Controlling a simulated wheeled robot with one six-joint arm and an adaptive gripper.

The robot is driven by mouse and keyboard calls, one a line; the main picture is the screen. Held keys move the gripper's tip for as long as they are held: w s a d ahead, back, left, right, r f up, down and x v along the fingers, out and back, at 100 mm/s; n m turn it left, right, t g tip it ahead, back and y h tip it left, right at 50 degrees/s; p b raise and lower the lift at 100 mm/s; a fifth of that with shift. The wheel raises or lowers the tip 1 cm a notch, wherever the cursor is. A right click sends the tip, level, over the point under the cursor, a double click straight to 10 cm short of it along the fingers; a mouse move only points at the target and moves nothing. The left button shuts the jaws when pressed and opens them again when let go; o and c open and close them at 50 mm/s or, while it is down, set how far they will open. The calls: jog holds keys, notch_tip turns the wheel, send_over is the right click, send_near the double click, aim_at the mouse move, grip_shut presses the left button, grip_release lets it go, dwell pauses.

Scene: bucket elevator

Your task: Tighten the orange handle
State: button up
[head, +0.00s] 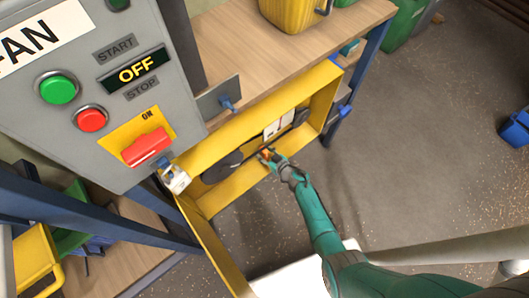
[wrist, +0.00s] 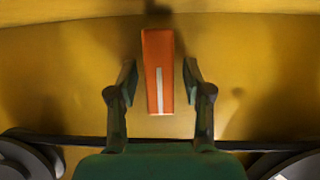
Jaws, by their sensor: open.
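The orange handle (wrist: 152,75) stands out from a yellow back wall in the upper middle of the wrist view, with a pale stripe along its face. My gripper (wrist: 160,80) is open, with one finger on each side of the handle and a visible gap on both sides. In the head view, my gripper (head: 267,156) is inside the yellow housing, and only a small bit of the orange handle (head: 265,153) shows by the fingers.
The open yellow housing (head: 315,105) surrounds my gripper. A dark belt (wrist: 75,139) runs below the handle between pulleys (wrist: 22,155). A grey panel (head: 185,85) with a red switch (head: 146,147) stands at the left. Floor on the right is mostly free.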

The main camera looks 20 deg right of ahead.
jog(key=shift+c, duration=0.3)
grip_shut()
jog(key=shift+s+a+n+t+h, duration=0.15)
jog(key=shift+n+t+h, duration=0.25)
jog(key=shift+n+h, duration=0.75)
jog(key=shift+a+f+n+t+h, duration=0.15)
jog(key=shift+n+t+h, duration=0.4)
jog(key=shift+n, duration=1)
jog(key=shift+a+f+n+t+h, duration=0.15)
jog(key=shift+n+t+h, duration=0.35)
jog(key=shift+n, duration=0.9)
jog(key=shift+a+f+n+t+h, duration=0.1)
jog(key=shift+n+t+h, duration=0.25)
jog(key=shift+n, duration=0.6)
jog(key=shift+f+n+t+h, duration=0.15)
jog(key=shift+n+t, duration=0.35)
jog(key=shift+n, duration=0.45)
jog(key=shift+s+r, duration=0.1)
